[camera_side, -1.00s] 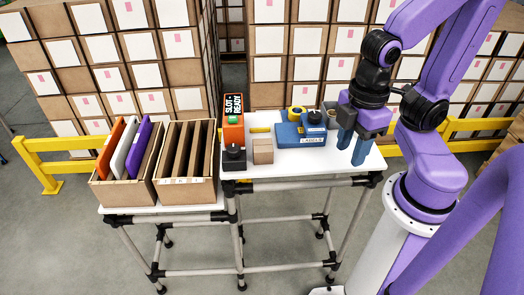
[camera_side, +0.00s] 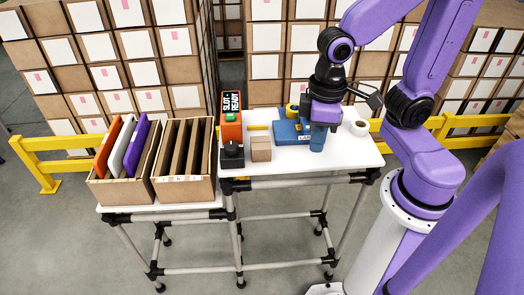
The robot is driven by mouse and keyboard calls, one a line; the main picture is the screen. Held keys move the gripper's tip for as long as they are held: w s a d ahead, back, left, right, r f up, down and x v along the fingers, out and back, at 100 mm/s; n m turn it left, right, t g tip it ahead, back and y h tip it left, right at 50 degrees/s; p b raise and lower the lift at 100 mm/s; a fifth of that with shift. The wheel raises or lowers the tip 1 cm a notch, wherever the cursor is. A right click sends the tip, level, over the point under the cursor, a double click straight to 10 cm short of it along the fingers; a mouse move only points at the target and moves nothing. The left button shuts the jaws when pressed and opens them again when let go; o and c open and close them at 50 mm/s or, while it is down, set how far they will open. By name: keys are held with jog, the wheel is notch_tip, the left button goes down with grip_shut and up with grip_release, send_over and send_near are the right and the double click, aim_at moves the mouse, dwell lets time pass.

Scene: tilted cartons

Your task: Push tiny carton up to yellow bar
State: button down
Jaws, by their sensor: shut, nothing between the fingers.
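The tiny carton (camera_side: 261,150) is a small brown box standing upright near the front edge of the white table, left of the middle. The yellow bar (camera_side: 257,128) lies flat on the table just behind the carton, partly hidden by it; I cannot tell the exact gap between them. My gripper (camera_side: 317,147) has blue fingers pointing down. It is shut and empty, in front of the right end of the blue label unit, to the right of the carton and apart from it.
The blue label unit (camera_side: 289,132) stands right of the carton. An orange device (camera_side: 231,128) with a "SLOT READY" sign and a black block (camera_side: 232,156) stand close on its left. A white roll (camera_side: 359,128) sits at the right. The table's front right (camera_side: 345,157) is clear.

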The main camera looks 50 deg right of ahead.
aim_at(261, 149)
jog(key=w+a+f+m, duration=0.2)
jog(key=w+f+m, duration=0.2)
jog(key=w+m, duration=0.9)
jog(key=f+m, duration=0.1)
jog(key=f, duration=0.2)
jog(key=w+d+f, duration=0.1)
jog(key=f, duration=0.3)
jog(key=w+d+f+m, duration=0.1)
jog(key=f, duration=0.2)
jog(key=shift+d+f+m, duration=0.2)
jog(key=shift+m, duration=0.1)
jog(key=shift+w+d, duration=0.5)
jog(key=w+d, duration=0.6)
jog(key=shift+w+d, duration=0.15)
jog(key=shift+w, duration=0.05)
